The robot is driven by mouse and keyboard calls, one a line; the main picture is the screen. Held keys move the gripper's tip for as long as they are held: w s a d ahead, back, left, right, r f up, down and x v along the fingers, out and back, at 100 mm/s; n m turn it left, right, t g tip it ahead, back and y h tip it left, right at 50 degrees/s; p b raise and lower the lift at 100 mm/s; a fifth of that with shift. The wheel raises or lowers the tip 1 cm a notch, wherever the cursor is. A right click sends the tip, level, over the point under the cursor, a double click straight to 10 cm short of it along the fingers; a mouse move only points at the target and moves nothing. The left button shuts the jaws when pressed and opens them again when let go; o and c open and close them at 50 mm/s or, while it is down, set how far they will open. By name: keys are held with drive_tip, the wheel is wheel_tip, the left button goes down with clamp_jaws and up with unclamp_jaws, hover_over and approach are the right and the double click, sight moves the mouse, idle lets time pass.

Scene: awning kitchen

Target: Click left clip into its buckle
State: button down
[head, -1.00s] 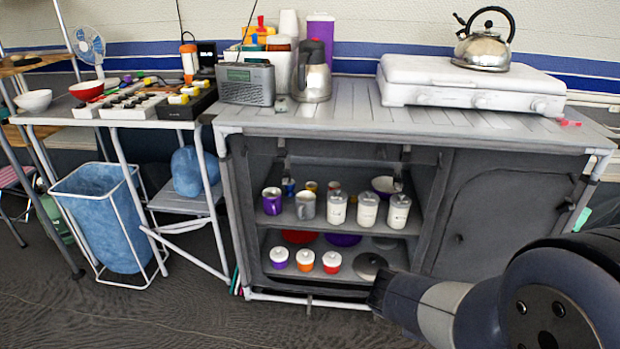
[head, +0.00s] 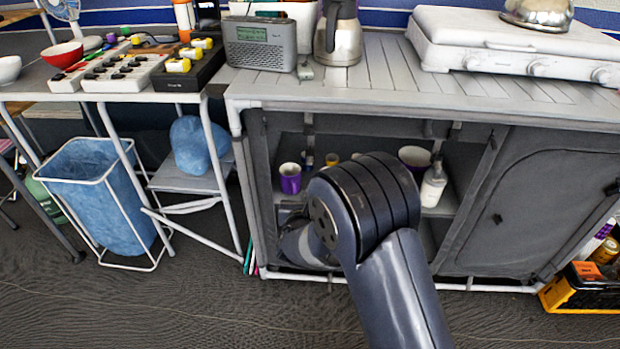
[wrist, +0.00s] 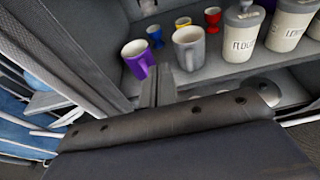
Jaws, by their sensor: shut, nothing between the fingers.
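The left clip (head: 309,159) is a small dark piece at the end of a strap (head: 308,122) that hangs from the top edge of the cabinet's open left bay, in the head view. I cannot make out its buckle or tell it apart from the strap. My gripper (wrist: 157,74) shows in the wrist view as two narrow grey fingers, shut and empty, in front of the cabinet's shelf. In the head view my arm hides the gripper and much of the lower opening. The clip does not show clearly in the wrist view.
A purple mug (wrist: 139,59), a grey mug (wrist: 188,48) and labelled jars (wrist: 243,32) stand on the shelf beyond the fingers. A cabinet post (wrist: 75,55) runs along the left. In the head view, a blue bin (head: 105,200) stands left and a yellow-black crate (head: 575,293) right.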

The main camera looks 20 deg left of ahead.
drive_tip(key=b+x, duration=0.2)
drive_tip(key=x, duration=0.7)
drive_tip(key=shift+d+r, duration=0.1)
drive_tip(key=shift+r, duration=1.85)
drive_tip(key=s+d+r+p, duration=0.1)
drive_tip(key=s+r+p, duration=0.2)
drive_tip(key=r, duration=0.6)
drive_tip(key=shift+a+v, duration=0.25)
drive_tip(key=shift+v, duration=0.8)
drive_tip(key=shift+d, duration=0.1)
